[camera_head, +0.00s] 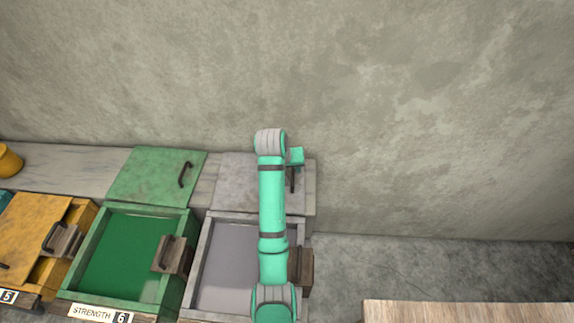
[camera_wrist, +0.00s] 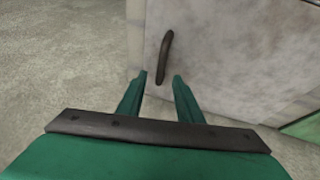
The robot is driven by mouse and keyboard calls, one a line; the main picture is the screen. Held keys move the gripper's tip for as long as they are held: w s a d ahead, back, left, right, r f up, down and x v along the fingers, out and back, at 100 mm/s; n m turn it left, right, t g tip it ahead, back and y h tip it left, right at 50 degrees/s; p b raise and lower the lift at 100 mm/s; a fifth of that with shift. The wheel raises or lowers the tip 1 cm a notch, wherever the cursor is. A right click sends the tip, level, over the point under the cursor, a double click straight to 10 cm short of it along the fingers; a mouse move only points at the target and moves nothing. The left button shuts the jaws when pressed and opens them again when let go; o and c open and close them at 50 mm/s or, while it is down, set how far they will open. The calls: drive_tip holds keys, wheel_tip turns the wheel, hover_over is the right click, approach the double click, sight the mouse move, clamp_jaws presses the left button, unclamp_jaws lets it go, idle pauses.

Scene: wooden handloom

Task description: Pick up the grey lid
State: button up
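The grey lid (camera_head: 233,182) lies on the ledge behind the grey vat, partly hidden by my arm. In the wrist view, the pale grey lid (camera_wrist: 225,60) fills the upper right and bears a dark curved handle (camera_wrist: 165,56). My gripper (camera_wrist: 160,86) is open, with its two green fingers apart. The handle's near end shows just beyond the gap between the fingertips, and nothing is held. In the head view, my gripper (camera_head: 295,158) is over the lid's right part, mostly hidden behind my arm.
The grey vat (camera_head: 201,265) stands open in front of the ledge. To its left are a green vat (camera_head: 85,250), a green lid (camera_head: 150,175) on the ledge and a yellow lid (camera_head: 30,225). A concrete wall rises behind. A wooden top (camera_head: 460,312) is at lower right.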

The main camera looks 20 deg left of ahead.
sight(292, 171)
drive_tip(key=shift+x, duration=1.7)
clamp_jaws()
